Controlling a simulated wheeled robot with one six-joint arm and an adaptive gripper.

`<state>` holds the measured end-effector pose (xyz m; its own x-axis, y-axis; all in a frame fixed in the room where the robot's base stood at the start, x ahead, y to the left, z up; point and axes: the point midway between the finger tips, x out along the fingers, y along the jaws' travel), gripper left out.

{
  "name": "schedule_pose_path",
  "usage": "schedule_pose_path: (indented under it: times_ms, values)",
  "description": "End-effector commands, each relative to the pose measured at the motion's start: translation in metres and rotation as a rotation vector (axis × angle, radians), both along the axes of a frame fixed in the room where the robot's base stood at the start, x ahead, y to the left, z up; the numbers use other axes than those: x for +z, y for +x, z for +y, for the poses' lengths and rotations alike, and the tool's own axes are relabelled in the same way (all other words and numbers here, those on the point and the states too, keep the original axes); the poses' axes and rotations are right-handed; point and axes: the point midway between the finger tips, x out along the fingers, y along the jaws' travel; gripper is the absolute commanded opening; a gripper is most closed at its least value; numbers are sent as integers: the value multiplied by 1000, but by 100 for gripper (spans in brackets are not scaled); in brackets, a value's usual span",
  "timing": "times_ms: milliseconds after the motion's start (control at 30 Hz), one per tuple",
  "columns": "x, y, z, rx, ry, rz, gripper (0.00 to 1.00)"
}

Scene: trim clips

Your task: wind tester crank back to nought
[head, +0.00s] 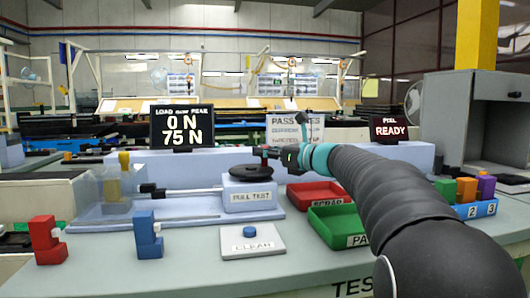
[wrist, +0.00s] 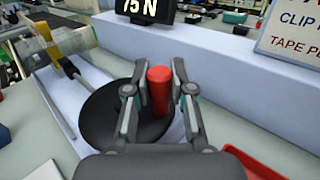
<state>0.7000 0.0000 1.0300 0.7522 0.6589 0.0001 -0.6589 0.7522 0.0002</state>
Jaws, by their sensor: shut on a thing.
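The pull tester (head: 250,198) stands mid-table with a round black crank disc (head: 250,172) on top. In the wrist view the disc (wrist: 100,118) carries an upright red crank knob (wrist: 159,90). My gripper (wrist: 155,88) is shut on the knob, one finger on each side. In the head view my gripper (head: 268,153) is above the disc's right side, and the knob cannot be made out. A rod (head: 190,191) runs left from the tester to a yellow clip (head: 124,162) in a holder. The load display (head: 182,126) reads 0 N, peak 75 N.
A CLEAR box (head: 252,243) with a blue button stands in front. Red SCRAP (head: 318,194) and green tray (head: 338,225) lie right. A red clip (head: 46,240) and a blue clip (head: 148,236) stand left. A READY screen (head: 392,128) and numbered blue rack (head: 478,209) are further right.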

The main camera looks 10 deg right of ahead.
Motion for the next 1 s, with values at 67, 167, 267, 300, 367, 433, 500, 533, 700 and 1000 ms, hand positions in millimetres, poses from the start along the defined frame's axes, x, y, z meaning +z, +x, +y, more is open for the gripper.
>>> schedule_pose_path:
  times_ms: [67,167,267,300,367,433,500,533,700,1000]
  values:
    - [-1,1,0,18,-1,1,0]
    - [-1,3,0,59,-1,0,0]
    - [-1,6,1,118,-1,1,0]
    - [-1,7,2,147,0,1,0]
    - [-2,9,3,193,0,0,0]
    - [-2,12,5,253,-1,1,0]
    - [-2,14,7,312,-1,0,0]
    - [-1,14,8,336,-1,0,0]
    - [-1,17,12,453,-1,0,0]
    - [-1,20,17,595,-1,-1,0]
